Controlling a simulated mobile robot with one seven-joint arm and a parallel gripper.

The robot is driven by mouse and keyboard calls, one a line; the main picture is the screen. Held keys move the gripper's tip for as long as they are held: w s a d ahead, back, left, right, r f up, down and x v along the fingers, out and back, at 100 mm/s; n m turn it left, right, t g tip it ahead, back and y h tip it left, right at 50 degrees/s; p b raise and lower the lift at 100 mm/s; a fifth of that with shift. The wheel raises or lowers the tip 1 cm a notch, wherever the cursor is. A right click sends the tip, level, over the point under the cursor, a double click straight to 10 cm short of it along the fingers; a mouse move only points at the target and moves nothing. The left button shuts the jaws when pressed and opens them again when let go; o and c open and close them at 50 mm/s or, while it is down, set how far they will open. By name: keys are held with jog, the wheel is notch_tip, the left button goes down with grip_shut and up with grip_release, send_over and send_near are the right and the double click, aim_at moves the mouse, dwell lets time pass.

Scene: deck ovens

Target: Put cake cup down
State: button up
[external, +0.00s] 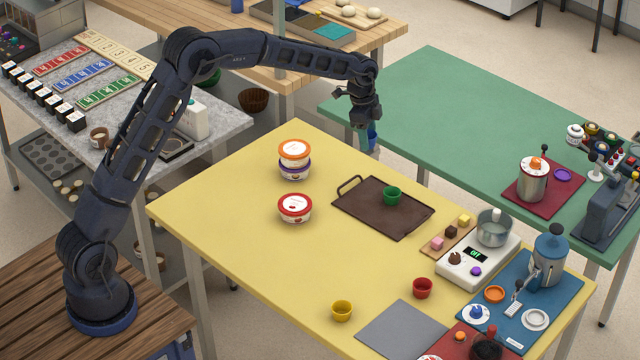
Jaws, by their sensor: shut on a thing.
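My gripper (366,124) is raised at the end of the outstretched arm, above the far side of the yellow table. It is shut on a small blue thing (373,138), which looks like a blue cake cup, partly hidden by the fingers. A green cup (392,195) stands upright on a dark brown tray (372,219) with a handle, below and to the right of the gripper. A red cup (422,288) and a yellow cup (342,310) stand on the yellow table (240,250) nearer the front.
Lidded tubs (295,208) stand left of the tray, two of them stacked. A white scale (475,264) with a pot (494,228) is at the right. A grey mat (407,331) lies bare in front. The tray has free room around the green cup.

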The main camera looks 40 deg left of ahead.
aim_at(373, 205)
jog(key=shift+w+d+f, duration=0.1)
jog(key=shift+w+d, duration=0.05)
jog(key=shift+d, duration=0.35)
jog(key=shift+w+d+f, duration=0.1)
jog(key=shift+w+d, duration=0.05)
jog(key=shift+d, duration=0.3)
notch_tip(373, 205, down, 20)
jog(key=shift+r, duration=0.15)
jog(key=o, duration=1)
jog(key=shift+c, duration=0.2)
